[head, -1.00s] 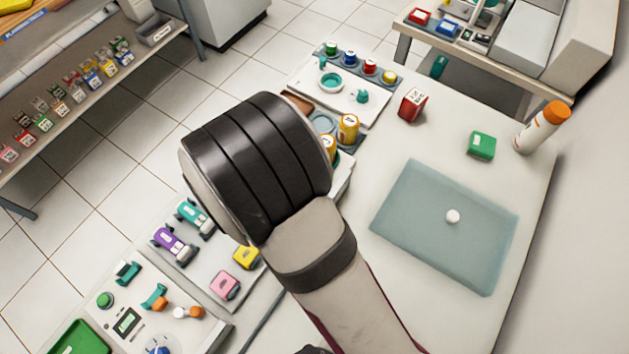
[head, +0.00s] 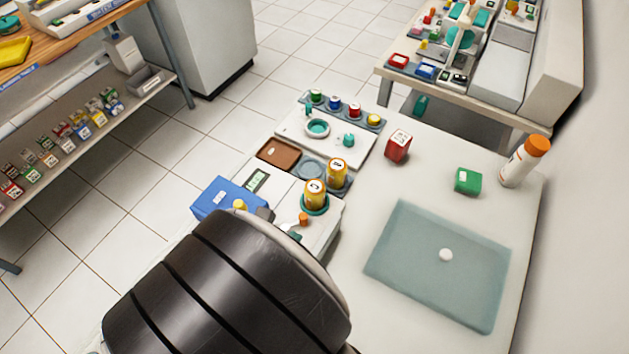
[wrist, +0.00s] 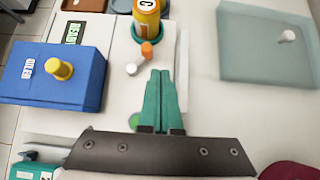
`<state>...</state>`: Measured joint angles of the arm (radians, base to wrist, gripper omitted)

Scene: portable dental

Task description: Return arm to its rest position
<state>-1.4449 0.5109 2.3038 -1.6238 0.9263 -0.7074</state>
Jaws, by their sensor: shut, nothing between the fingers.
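My gripper (wrist: 161,75) shows in the wrist view with its two teal fingers together and nothing between them. It is over the pale work surface, just below a small orange-topped piece (wrist: 147,50) and a white round piece (wrist: 131,69) in that picture. I cannot tell its height. In the head view my dark arm link fills the bottom centre and hides most of the gripper. A blue box (wrist: 52,75) with a yellow knob (wrist: 59,69) lies to the left of the fingers. It also shows in the head view (head: 222,197).
To the right are a translucent mat (head: 430,290) with a white knob, a red box (head: 397,146), a green box (head: 468,181) and an orange-capped bottle (head: 524,162).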

